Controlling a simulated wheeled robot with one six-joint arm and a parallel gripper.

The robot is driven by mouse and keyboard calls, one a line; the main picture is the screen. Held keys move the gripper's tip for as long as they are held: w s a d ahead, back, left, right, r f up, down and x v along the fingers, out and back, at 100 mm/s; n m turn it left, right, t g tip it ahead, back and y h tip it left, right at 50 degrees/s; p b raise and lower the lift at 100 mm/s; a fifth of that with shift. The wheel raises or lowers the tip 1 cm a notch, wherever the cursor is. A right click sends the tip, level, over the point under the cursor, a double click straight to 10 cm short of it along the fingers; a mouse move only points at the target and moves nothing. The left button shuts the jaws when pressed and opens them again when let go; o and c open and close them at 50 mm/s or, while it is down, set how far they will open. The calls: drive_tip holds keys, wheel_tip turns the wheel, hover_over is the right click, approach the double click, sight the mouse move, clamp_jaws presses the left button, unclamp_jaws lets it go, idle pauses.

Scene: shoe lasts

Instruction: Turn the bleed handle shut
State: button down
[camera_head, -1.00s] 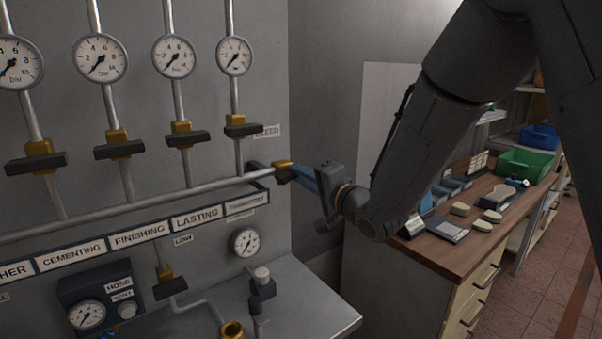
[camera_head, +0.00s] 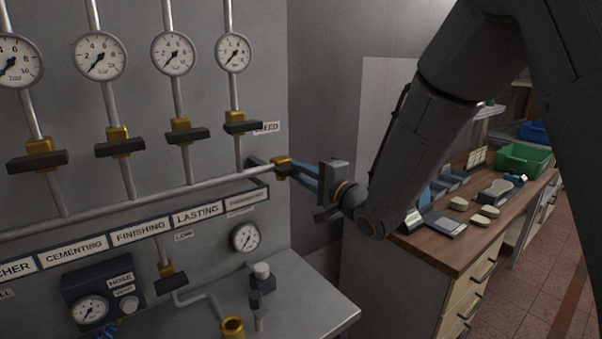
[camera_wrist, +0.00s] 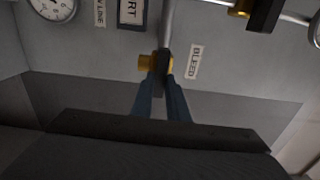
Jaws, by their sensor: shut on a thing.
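The bleed valve (camera_head: 282,166) is a small brass body at the right end of the horizontal pipe, near the BLEED label (camera_head: 267,127). In the wrist view the brass valve (camera_wrist: 147,62) sits at the fingertips, with the BLEED label (camera_wrist: 195,62) to its right. My gripper (camera_head: 285,170) reaches it from the right with blue fingers. In the wrist view my gripper (camera_wrist: 163,76) has one finger on each side of the handle and is shut on it. The handle is mostly hidden between the fingers, so its exact angle is hard to tell.
Several gauges (camera_head: 172,54) and brass valves with dark handles (camera_head: 187,134) line the panel at left. A metal ledge (camera_head: 310,305) juts out below. A wooden workbench (camera_head: 430,238) with trays and a green bin (camera_head: 523,158) stands at right.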

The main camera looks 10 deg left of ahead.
drive_tip(key=c, duration=1.7)
unclamp_jaws()
drive_tip(key=shift+b+v, duration=1.35)
drive_tip(key=shift+v, duration=2.55)
drive_tip(key=shift+f, duration=0.1)
